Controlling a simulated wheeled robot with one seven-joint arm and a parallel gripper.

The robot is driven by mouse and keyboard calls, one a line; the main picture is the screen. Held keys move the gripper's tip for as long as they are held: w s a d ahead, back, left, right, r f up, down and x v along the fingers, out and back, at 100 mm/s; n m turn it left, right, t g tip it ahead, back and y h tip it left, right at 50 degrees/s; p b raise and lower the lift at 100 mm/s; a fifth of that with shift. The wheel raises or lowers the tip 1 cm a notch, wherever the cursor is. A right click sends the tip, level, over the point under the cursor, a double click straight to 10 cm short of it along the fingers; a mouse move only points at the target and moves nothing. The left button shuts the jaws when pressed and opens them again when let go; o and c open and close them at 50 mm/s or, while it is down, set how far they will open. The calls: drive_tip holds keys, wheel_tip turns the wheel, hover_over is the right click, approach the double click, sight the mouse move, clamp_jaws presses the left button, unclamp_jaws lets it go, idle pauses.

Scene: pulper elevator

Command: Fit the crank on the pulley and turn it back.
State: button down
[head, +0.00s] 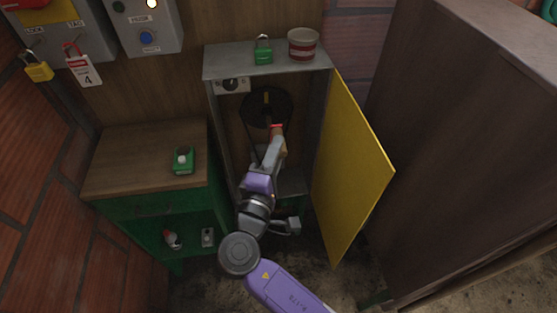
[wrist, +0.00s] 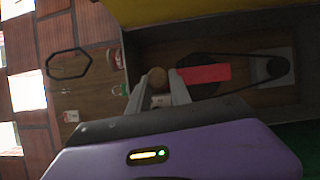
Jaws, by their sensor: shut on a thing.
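The crank has a red arm (wrist: 205,75) and a round wooden handle (wrist: 157,78). My gripper (wrist: 158,90) is shut on the handle, one finger on each side. In the head view the red crank arm (head: 277,127) shows just beyond my gripper (head: 279,145), inside the open cabinet. The black pulley (head: 262,112) with a yellow mark is on the cabinet's back wall, partly hidden by my arm. In the wrist view the red arm overlaps the pulley (wrist: 203,90); I cannot tell whether it is seated on it. A belt (wrist: 240,58) runs from the pulley to a smaller wheel.
The yellow cabinet door (head: 350,165) stands open to the right. A green device (head: 183,160) lies on the wooden bench (head: 130,150) at left. A brown cabinet (head: 450,130) bounds the right.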

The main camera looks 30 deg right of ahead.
sight(271, 127)
drive_tip(key=shift+w+d+b, duration=0.25)
drive_tip(key=shift+w+d, duration=0.05)
drive_tip(key=shift+w, duration=0.6)
drive_tip(key=shift+w+d+b, duration=0.2)
drive_tip(key=shift+w+d, duration=0.05)
drive_tip(key=shift+w, duration=0.6)
drive_tip(key=shift+w+d+b, duration=0.25)
drive_tip(key=shift+w+b, duration=0.1)
drive_tip(key=shift+w, duration=0.4)
drive_tip(key=shift+w+d+b, duration=0.25)
drive_tip(key=shift+w+b, duration=0.15)
drive_tip(key=shift+w, duration=0.3)
drive_tip(key=shift+w+d+b, duration=0.25)
drive_tip(key=shift+w+b, duration=0.1)
drive_tip(key=shift+w, duration=0.4)
idle(2.7)
drive_tip(key=shift+w+a+f+n+t+b, duration=0.1)
drive_tip(key=shift+w+a+n+t+b, duration=0.15)
drive_tip(key=shift+a+n, duration=0.2)
drive_tip(key=shift+a+n+t+b, duration=0.15)
drive_tip(key=shift+a+n+b, duration=0.2)
drive_tip(key=shift+n, duration=0.1)
